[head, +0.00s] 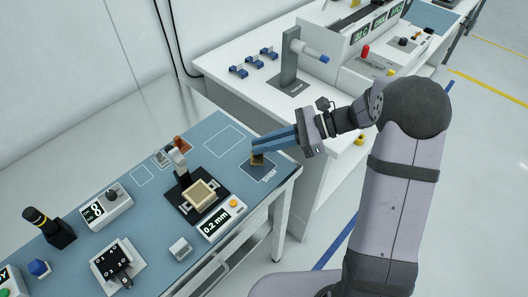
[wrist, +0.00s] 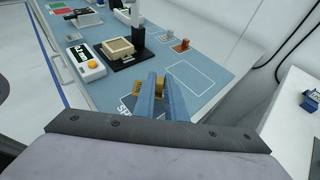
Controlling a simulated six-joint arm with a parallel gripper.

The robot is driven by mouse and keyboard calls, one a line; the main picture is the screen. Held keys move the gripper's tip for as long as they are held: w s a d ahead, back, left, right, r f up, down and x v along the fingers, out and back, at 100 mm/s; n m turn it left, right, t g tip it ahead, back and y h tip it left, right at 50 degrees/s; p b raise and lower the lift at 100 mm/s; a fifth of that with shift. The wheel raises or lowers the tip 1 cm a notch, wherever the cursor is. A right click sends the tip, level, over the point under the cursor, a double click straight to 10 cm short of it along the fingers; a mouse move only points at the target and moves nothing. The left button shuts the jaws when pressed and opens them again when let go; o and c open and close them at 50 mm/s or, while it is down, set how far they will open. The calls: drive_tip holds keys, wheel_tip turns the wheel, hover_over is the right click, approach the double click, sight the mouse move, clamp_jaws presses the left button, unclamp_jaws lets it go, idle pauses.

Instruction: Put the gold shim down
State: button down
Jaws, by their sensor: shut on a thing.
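The gold shim (head: 257,160) is small and sits at the tips of my gripper (head: 257,151), near the right end of the blue mat. My gripper is shut on it. The shim is over or on a dark, outlined, lettered square (head: 262,173); I cannot tell whether it touches the surface. In the wrist view, gold (wrist: 159,83) shows between the two blue fingers (wrist: 160,79) of my gripper. More gold (wrist: 137,88) shows left of the left finger, and that finger hides the part between. The square's lettering is partly hidden by the fingers.
A dark fixture with a cream block (head: 201,194) and a 0.2 mm readout box (head: 219,220) stand left of the square. An empty outlined rectangle (head: 223,141) lies behind. The mat's right table edge is close. A white bench (head: 232,85) stands behind right.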

sight(265, 161)
drive_tip(key=shift+f, duration=1.85)
drive_tip(key=shift+f, duration=0.1)
drive_tip(key=c, duration=1.8)
unclamp_jaws()
drive_tip(key=shift+d, duration=0.1)
drive_tip(key=b+v, duration=0.1)
drive_tip(key=v, duration=1.1)
drive_tip(key=shift+s, duration=0.1)
